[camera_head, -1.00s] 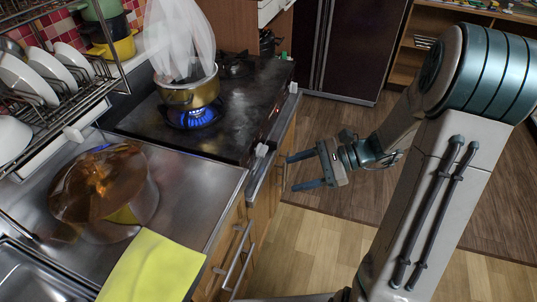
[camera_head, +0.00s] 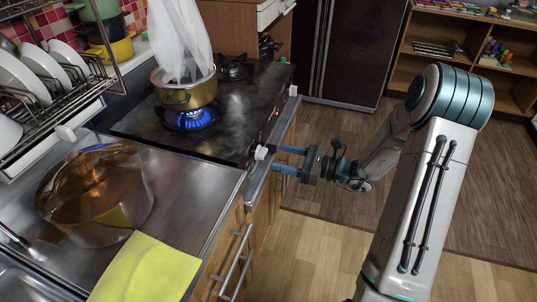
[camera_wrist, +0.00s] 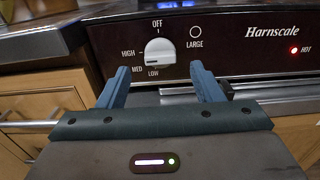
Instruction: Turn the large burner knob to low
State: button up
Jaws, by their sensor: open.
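The large burner knob (camera_wrist: 160,52) is white and sits on the dark stove front in the wrist view, labelled OFF above, HIGH and MED at left, LOW below. I cannot clearly tell which mark it points to. In the head view the near white knob (camera_head: 261,152) stands at the stove's front corner. My gripper (camera_head: 277,159) is open just in front of it. In the wrist view my open gripper (camera_wrist: 160,70) has one blue finger either side of the knob's lower part, apart from it and empty.
A brass pot (camera_head: 186,92) holding a translucent white bag stands over a lit blue flame (camera_head: 191,117). A second white knob (camera_head: 293,91) is farther along the stove front. A red HOT light (camera_wrist: 294,50) glows. A handle bar (camera_wrist: 235,96) runs below the panel. Floor at right is clear.

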aim_at(266, 153)
jog(key=x, duration=0.5)
jog(key=c, duration=0.9)
jog(key=shift+c, duration=0.2)
